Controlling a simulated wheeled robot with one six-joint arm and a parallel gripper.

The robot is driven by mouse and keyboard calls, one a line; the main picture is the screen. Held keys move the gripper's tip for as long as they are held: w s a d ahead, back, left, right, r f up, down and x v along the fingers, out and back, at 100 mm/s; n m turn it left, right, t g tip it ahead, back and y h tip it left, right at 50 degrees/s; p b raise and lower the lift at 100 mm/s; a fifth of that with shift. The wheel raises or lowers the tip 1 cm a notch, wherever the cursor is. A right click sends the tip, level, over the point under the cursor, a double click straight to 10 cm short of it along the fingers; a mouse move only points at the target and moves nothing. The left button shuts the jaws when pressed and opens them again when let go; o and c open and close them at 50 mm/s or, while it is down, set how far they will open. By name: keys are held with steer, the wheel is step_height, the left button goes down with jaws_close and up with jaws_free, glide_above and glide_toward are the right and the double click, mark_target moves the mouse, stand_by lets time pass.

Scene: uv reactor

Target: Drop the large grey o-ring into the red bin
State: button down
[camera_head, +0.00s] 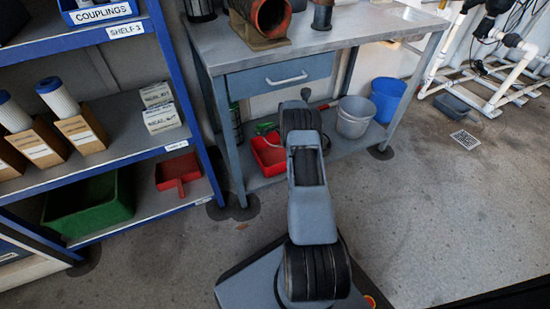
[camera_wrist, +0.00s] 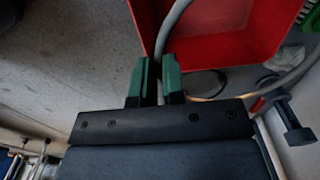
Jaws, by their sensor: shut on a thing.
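My gripper (camera_wrist: 156,78), with green fingertips, is shut on the large grey o-ring (camera_wrist: 172,25) in the wrist view. The ring's pale grey band rises from between the fingertips and shows again at the right; part of it is out of frame. The red bin (camera_wrist: 235,48) lies just beyond the fingertips, and the ring passes across it. In the head view the red bin (camera_head: 268,157) sits on the workbench's lower shelf, partly hidden by my arm. My gripper is hidden behind my arm there.
The workbench drawer (camera_head: 280,76) and top are above. A blue shelf unit at left holds a red dustpan (camera_head: 177,172) and green crate (camera_head: 88,207).

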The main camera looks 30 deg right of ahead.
steer(key=shift+f, duration=0.7)
steer(key=c, duration=1.1)
jaws_free()
steer(key=shift+r, duration=0.15)
steer(key=shift+s+a+r+p, duration=1.1)
steer(key=shift+s+r+p, duration=0.25)
steer(key=shift+s+r, duration=0.75)
steer(key=shift+s+a+r+p, duration=1.1)
steer(key=shift+s+r+p, duration=0.3)
steer(key=shift+s+r, duration=0.7)
steer(key=shift+s+a+r+p, duration=1.1)
steer(key=shift+s+r+p, duration=0.25)
steer(key=shift+s+r, duration=0.75)
steer(key=shift+r, duration=0.1)
